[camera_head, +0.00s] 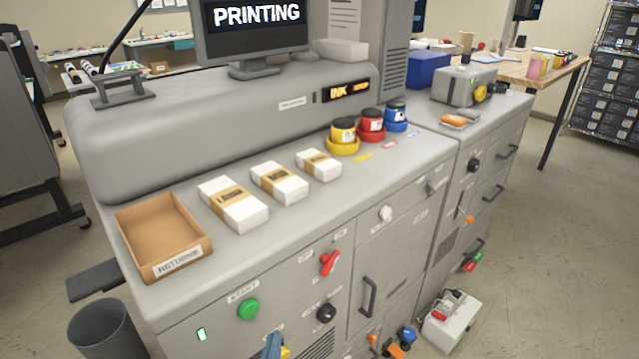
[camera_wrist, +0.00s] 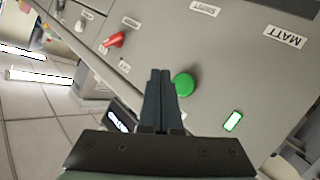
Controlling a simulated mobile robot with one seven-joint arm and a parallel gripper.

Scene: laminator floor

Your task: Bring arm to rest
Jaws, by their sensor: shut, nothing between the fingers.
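My gripper (camera_wrist: 160,72) shows in the wrist view with its two dark fingers pressed together and nothing between them. Its tips appear just beside the round green button (camera_wrist: 183,84) on the grey machine front. I cannot tell whether they touch the panel. The red switch (camera_wrist: 113,40) is to the upper left of the tips and a lit green indicator (camera_wrist: 232,121) is to the lower right. In the head view the green button (camera_head: 248,309) is under a START label, with the red switch (camera_head: 329,263) to its upper right. My gripper is not clearly visible there.
The machine top holds a cardboard tray (camera_head: 161,234), several banded white paper stacks (camera_head: 233,203) and ink pots (camera_head: 344,132). A monitor (camera_head: 252,28) stands behind. A grey bin (camera_head: 103,328) is at the lower left. A white box (camera_head: 452,322) is on the floor at right.

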